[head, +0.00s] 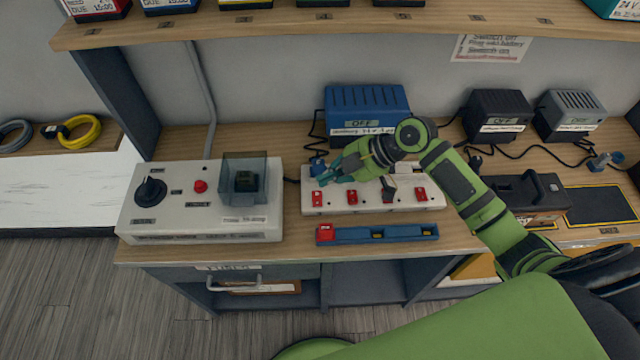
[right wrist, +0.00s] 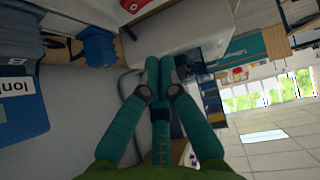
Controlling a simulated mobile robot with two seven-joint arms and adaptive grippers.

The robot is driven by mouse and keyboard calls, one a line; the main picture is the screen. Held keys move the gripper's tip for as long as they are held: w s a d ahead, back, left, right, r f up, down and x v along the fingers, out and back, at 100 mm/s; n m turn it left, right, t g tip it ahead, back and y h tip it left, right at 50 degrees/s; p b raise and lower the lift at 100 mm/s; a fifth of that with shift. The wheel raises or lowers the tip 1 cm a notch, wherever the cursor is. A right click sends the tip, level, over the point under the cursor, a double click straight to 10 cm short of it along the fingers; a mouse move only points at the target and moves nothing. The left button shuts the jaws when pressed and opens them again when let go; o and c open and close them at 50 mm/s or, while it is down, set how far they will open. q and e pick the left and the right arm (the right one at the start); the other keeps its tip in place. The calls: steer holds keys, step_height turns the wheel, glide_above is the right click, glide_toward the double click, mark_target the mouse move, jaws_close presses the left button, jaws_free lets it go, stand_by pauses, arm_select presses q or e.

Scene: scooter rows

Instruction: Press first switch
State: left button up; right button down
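A white power strip (head: 375,207) lies on the workbench with a row of red switches along it. The leftmost red switch (head: 317,198) is at the strip's left end, and another red switch (head: 352,197) is to its right. My right gripper (head: 328,177) hangs over the left part of the strip, its teal fingertips just behind the leftmost switch; I cannot tell whether they touch anything. In the right wrist view the fingertips (right wrist: 159,66) are together with nothing visible between them. A blue plug (head: 318,165) is beside the fingertips. My left gripper is not in view.
A white control box (head: 205,222) with a black knob and clear cover stands left of the strip. A blue charger (head: 366,108) marked OFF stands behind. A blue tray (head: 376,236) lies in front. Dark and grey chargers stand right; a shelf (head: 330,27) overhangs.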

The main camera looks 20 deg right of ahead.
mark_target(312, 195)
steer(key=f, duration=0.1)
steer(key=a+f, duration=0.1)
steer(key=w+f+p, duration=0.1)
steer(key=f, duration=0.1)
steer(key=shift+a, duration=0.4)
steer(key=shift+d+f, duration=0.15)
steer(key=shift+f, duration=0.7)
steer(key=b, duration=0.1)
steer(key=f+b, duration=0.1)
steer(key=b, duration=0.1)
steer(key=shift+w+d+f+g, duration=0.1)
steer(key=shift+w+f+g, duration=0.15)
steer(key=shift+w+g, duration=0.15)
steer(key=shift+s+r+p, duration=0.15)
steer(key=shift+r+p, duration=0.15)
steer(key=shift+p, duration=0.25)
steer(key=shift+s, duration=0.1)
